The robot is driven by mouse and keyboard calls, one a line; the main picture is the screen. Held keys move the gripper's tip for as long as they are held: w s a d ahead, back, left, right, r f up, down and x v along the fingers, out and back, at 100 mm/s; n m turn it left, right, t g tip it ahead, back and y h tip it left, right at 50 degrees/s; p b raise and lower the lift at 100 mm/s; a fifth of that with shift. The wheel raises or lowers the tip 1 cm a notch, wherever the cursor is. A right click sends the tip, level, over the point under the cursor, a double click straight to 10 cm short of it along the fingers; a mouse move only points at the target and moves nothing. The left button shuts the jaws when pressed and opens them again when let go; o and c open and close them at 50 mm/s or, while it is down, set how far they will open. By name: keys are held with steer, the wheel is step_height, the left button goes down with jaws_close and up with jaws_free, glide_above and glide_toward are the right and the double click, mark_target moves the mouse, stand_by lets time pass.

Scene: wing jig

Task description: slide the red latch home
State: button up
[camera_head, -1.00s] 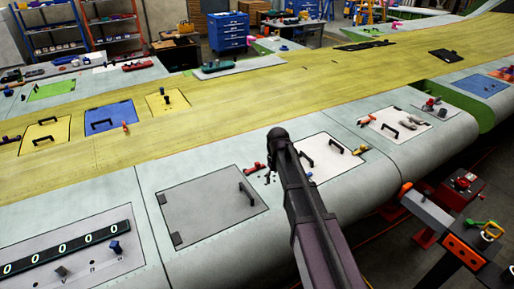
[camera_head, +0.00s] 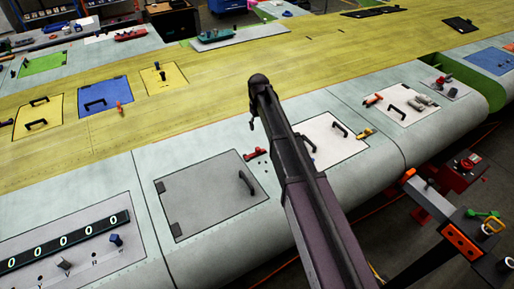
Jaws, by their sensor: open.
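A red latch (camera_head: 256,154) lies on the pale wing skin, just off the upper right corner of the grey hatch panel (camera_head: 205,190). The grey panel lies flat in its frame, with a black handle on its right side. My arm reaches up from the bottom of the picture and ends beyond the latch. My gripper (camera_head: 252,123) shows only as a small dark tip below the arm's end, in the picture above the latch and apart from it. Most of the gripper is hidden by the arm. Nothing is seen held in it.
A white panel (camera_head: 326,145) with black handles and a yellow latch (camera_head: 366,132) is right of my arm. Another white panel (camera_head: 402,106) with an orange latch (camera_head: 373,99) lies farther right. A counter strip (camera_head: 70,240) with knobs is at lower left. A red machine (camera_head: 467,168) stands beyond the wing's edge.

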mark_target(258, 148)
step_height(258, 148, down, 14)
steer(key=b, duration=1.3)
steer(key=shift+a+b, duration=0.1)
steer(key=shift+b, duration=0.3)
jaws_close()
